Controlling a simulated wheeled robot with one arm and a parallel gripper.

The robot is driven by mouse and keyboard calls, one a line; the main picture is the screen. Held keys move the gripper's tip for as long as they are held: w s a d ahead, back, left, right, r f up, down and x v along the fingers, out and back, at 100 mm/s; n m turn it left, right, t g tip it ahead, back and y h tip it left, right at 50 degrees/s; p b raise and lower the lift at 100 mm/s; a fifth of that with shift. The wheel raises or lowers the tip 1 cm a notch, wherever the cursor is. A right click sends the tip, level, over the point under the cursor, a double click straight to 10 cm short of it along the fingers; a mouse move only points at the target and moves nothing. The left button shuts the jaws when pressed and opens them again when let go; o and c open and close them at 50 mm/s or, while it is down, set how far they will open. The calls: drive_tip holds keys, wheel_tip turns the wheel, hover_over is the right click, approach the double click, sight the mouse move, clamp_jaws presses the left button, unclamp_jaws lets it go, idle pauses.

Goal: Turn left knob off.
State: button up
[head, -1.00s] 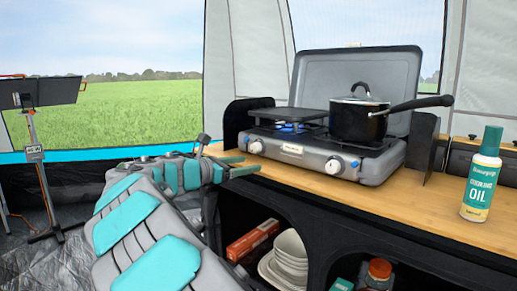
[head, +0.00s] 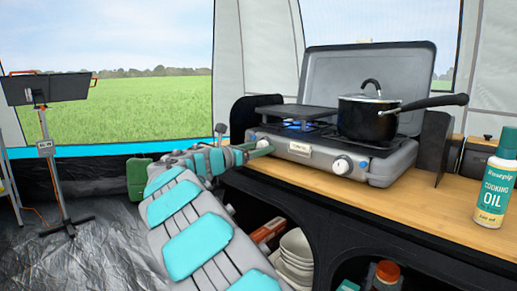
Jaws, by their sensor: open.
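The grey camping stove (head: 322,158) stands on the wooden counter with its lid raised. A blue flame (head: 292,124) shows at its left burner. The right knob (head: 341,165) is white and in plain view on the front panel. The left knob is mostly hidden by my gripper at the left end of that panel. My gripper (head: 261,150) is open, its greenish fingers at the left knob's place. I cannot tell whether they touch the knob or how it is turned.
A black pot (head: 367,118) sits on the right burner, its handle pointing right. A cooking oil bottle (head: 496,182) stands at the counter's right. Bowls (head: 294,250) and a box (head: 268,231) are on the shelf below. A lamp stand (head: 55,180) is at far left.

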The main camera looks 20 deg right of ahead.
clamp_jaws()
idle(0.6)
